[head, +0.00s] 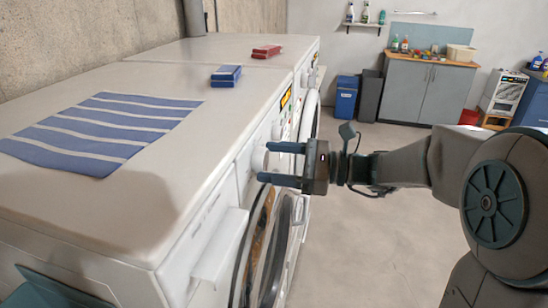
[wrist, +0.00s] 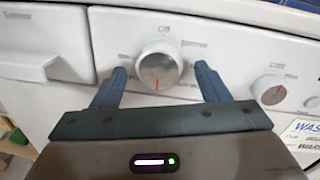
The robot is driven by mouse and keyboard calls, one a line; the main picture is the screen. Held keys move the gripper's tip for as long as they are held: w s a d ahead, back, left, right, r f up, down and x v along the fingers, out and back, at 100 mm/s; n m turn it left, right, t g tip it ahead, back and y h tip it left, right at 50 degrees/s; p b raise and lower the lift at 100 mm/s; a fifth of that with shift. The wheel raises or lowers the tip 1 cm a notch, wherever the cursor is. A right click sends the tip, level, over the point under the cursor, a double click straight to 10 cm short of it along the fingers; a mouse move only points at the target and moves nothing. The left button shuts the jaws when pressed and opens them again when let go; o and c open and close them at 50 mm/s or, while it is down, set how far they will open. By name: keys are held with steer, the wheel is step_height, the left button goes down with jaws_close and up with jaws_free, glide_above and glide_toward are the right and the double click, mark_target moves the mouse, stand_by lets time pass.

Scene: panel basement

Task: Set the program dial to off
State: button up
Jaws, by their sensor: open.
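In the wrist view, my gripper (wrist: 158,85) is open, with one finger on each side of the dial. I cannot tell whether the fingers touch it.
A striped blue cloth (head: 100,130), a blue box (head: 226,75) and a red box (head: 267,51) lie on the machine tops. The round glass door (head: 262,245) stands below the panel. The floor (head: 350,250) at right is clear.

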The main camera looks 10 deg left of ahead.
steer(key=shift+a, duration=0.25)
steer(key=c, duration=1)
steer(key=shift+f+n+b, duration=0.1)
steer(key=shift+n+b, duration=0.2)
steer(key=shift+b, duration=0.15)
